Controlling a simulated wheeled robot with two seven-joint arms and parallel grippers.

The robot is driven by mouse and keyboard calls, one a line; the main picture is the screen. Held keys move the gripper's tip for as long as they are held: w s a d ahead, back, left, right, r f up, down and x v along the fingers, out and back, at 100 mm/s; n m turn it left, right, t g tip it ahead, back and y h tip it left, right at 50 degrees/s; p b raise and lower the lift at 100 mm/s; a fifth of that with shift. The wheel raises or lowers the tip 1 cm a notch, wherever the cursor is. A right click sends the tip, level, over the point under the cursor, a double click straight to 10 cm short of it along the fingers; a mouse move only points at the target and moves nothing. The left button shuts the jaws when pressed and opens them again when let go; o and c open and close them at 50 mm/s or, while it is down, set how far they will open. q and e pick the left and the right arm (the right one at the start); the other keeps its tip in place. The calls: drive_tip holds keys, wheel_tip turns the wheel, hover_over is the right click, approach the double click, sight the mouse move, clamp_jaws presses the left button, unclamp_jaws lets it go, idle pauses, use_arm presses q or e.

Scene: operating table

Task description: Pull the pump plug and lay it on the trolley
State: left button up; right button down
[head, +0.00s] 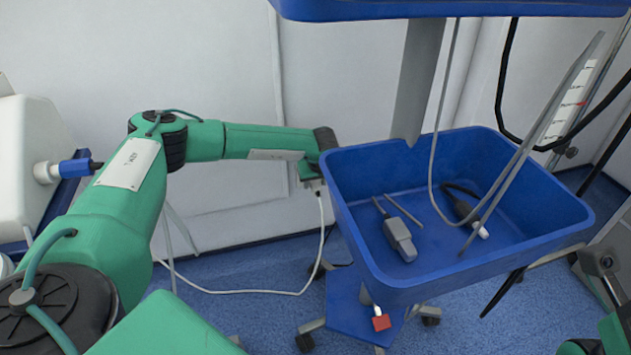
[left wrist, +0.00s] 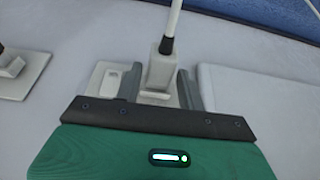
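The pump plug (left wrist: 162,68) is a pale grey block with a white cord leading from its top; it sits at a light socket plate (left wrist: 104,78) in the left wrist view. My left gripper (left wrist: 158,88) has one finger on each side of the plug; whether they press on it is unclear. In the head view my left gripper (head: 312,180) is by the wall, just left of the trolley, and hides most of the plug. The trolley (head: 345,215) has a blue tray with raised rims.
The white cord (head: 270,292) hangs down and runs left across the floor. The tray holds a grey handpiece (head: 398,238), a dark tool (head: 462,208) and cables. A blue upper shelf (head: 450,8) overhangs it. The tray's front floor has bare room.

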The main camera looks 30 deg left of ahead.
use_arm(q)
clamp_jaws()
drive_tip(key=shift+r, duration=0.1)
drive_tip(key=shift+r+p, duration=0.1)
drive_tip(key=shift+p, duration=0.45)
drive_tip(key=shift+s+d+p, duration=0.2)
drive_tip(key=shift+d+p, duration=0.15)
drive_tip(key=shift+p, duration=0.25)
idle(0.4)
drive_tip(key=shift+s+d, duration=0.15)
idle(0.3)
drive_tip(key=shift+p, duration=0.35)
